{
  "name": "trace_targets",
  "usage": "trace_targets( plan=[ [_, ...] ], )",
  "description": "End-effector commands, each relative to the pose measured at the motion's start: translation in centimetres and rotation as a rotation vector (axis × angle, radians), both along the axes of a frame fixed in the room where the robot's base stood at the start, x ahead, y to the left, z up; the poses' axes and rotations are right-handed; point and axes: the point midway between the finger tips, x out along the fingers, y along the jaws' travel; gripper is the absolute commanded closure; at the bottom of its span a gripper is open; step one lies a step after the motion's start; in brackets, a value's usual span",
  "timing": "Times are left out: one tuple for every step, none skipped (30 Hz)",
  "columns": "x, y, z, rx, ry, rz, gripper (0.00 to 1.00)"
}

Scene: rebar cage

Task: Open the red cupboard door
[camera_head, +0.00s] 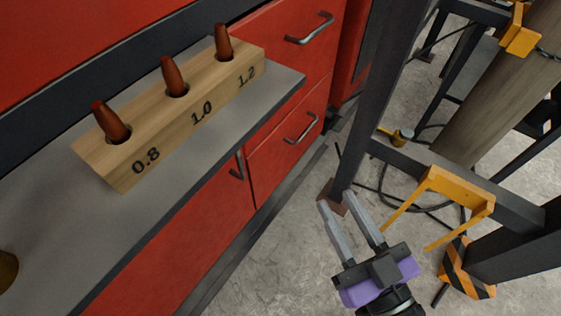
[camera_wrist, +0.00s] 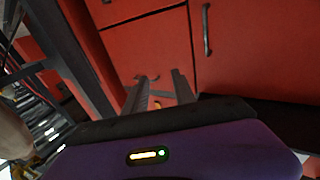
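The red cupboard door (camera_head: 185,250) is the lower front panel under the grey worktop in the head view, and it looks closed. Its dark upright handle (camera_head: 238,167) sits near the door's right edge, just below the worktop. In the wrist view the door (camera_wrist: 255,50) fills the upper right, with its handle (camera_wrist: 206,30) near its left edge. My gripper (camera_head: 336,200) is to the right of the handle and apart from it, over the floor in the head view. Its two fingers are spread with an empty gap, which the wrist view also shows (camera_wrist: 160,76).
Red drawers with metal handles, an upper one (camera_head: 300,55) and a lower one (camera_head: 290,130), adjoin the door. A wooden block (camera_head: 175,110) with several brown pegs stands on the worktop (camera_head: 60,215). A dark steel post (camera_head: 375,100) and yellow bracket (camera_head: 455,190) stand right.

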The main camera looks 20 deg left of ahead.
Motion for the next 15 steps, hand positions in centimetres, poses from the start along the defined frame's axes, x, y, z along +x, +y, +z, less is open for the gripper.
trace_targets(
  plan=[
    [0.7, 2.4, 0.5, 0.021, -0.003, 0.051, 0.68],
    [1.1, 3.7, 0.7, 0.028, 0.001, 0.079, 0.68],
    [1.4, 5.2, 1.1, 0.036, 0.005, 0.115, 0.68],
    [1.6, 6.3, 1.4, 0.042, 0.009, 0.142, 0.68],
    [1.7, 7.3, 1.5, 0.045, 0.014, 0.170, 0.68],
    [1.8, 8.5, 1.8, 0.048, 0.020, 0.204, 0.68],
    [1.9, 9.3, 1.9, 0.048, 0.025, 0.228, 0.68],
    [1.9, 9.9, 2.0, 0.046, 0.030, 0.251, 0.68],
    [2.0, 10.3, 1.9, 0.040, 0.037, 0.273, 0.68],
    [2.0, 10.4, 1.7, 0.031, 0.043, 0.287, 0.68],
    [1.9, 10.4, 1.3, 0.018, 0.049, 0.300, 0.68],
    [1.6, 10.5, 0.8, 0.000, 0.056, 0.323, 0.68],
    [1.2, 10.7, 0.5, -0.013, 0.059, 0.339, 0.68],
    [0.9, 10.9, 0.3, -0.023, 0.059, 0.355, 0.68],
    [0.7, 11.1, 0.1, -0.038, 0.052, 0.365, 0.68]
  ],
)
